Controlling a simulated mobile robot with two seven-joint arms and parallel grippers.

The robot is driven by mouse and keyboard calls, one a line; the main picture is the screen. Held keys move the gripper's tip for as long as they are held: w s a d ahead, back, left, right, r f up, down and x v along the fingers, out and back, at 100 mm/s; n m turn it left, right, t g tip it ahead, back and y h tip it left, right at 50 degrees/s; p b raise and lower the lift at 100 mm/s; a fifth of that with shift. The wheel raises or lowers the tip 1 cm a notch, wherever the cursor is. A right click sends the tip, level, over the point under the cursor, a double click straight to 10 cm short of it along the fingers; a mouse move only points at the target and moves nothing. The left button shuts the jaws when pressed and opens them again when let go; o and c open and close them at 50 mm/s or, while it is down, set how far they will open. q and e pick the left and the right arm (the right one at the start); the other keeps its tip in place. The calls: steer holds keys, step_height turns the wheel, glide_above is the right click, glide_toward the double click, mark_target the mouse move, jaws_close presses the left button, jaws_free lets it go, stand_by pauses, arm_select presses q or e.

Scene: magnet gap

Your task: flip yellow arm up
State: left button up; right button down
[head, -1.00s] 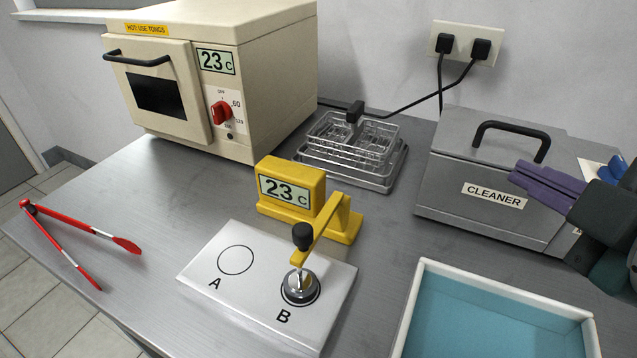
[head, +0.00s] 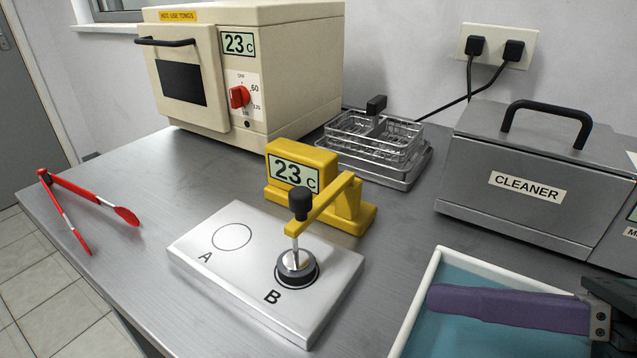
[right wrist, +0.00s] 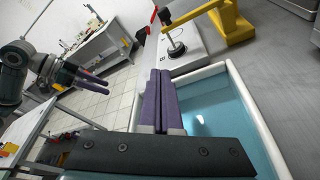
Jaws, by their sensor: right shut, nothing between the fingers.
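The yellow arm (head: 328,202) slants from its yellow stand (head: 345,208), which has a display reading 23 C, over the metal plate (head: 215,265). Its near end is at the thin shaft of a round metal piece (head: 297,268) on circle B, just under a black knob (head: 300,203). The arm also shows in the right wrist view (right wrist: 195,12). My right gripper (head: 432,298) is shut and empty, over the blue-lined tray, right of and nearer than the plate. My left gripper (right wrist: 104,88) shows at the left of the right wrist view, away from the arm; its opening is unclear.
The white-rimmed tray (head: 410,315) lies below my right gripper. A grey cleaner box (head: 500,215) stands at right, a wire basket (head: 370,140) behind the stand, a cream oven (head: 290,60) at back left. Red tongs (head: 90,195) lie left. Circle A is empty.

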mark_target(293, 229)
steer(key=shift+w+a, duration=0.15)
steer(key=shift+a, duration=0.1)
steer(key=x, duration=0.9)
steer(key=shift+w+a+p, duration=0.1)
steer(key=shift+a+p, duration=0.15)
steer(key=shift+p, duration=0.1)
steer(key=shift+w+a+r+p, duration=0.1)
steer(key=shift+w+r+p, duration=0.55)
steer(key=shift+w+r, duration=0.7)
steer(key=shift+w, duration=0.05)
steer(key=shift+r, duration=0.15)
steer(key=shift+r+m, duration=0.2)
steer(key=shift+m, duration=0.2)
